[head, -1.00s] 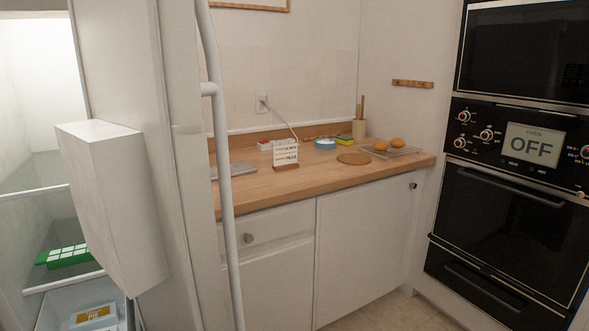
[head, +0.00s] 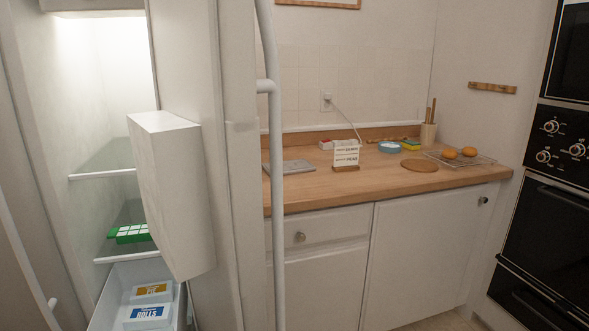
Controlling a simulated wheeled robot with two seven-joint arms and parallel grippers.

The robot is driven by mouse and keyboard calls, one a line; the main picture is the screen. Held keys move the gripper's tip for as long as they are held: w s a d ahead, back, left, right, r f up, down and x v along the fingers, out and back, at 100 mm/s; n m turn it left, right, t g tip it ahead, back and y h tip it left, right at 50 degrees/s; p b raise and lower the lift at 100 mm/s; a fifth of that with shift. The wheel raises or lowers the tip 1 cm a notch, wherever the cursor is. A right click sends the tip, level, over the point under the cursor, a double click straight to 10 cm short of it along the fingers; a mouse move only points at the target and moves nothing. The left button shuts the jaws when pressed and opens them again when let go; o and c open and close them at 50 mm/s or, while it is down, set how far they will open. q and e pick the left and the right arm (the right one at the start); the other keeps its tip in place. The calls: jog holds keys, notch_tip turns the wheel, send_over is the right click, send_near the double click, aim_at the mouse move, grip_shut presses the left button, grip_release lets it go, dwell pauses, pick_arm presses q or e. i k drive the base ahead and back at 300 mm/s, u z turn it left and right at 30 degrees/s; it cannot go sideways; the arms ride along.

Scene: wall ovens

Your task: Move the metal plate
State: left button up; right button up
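A flat grey metal plate (head: 291,167) lies on the wooden counter (head: 385,183) at its left end, partly hidden behind the white vertical fridge handle (head: 275,190). A wire rack (head: 474,159) with two round orange-brown items on it sits at the counter's right end. Neither of my grippers shows in the head view.
An open fridge (head: 110,160) at left holds a green tray (head: 129,234) and a drawer with two labelled packs. Its door stands between me and the counter's left end. Wall ovens (head: 545,230) stand at right.

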aim_at(297, 166)
jog(key=z, duration=1.7)
jog(key=i, duration=2.7)
jog(key=u, duration=1.8)
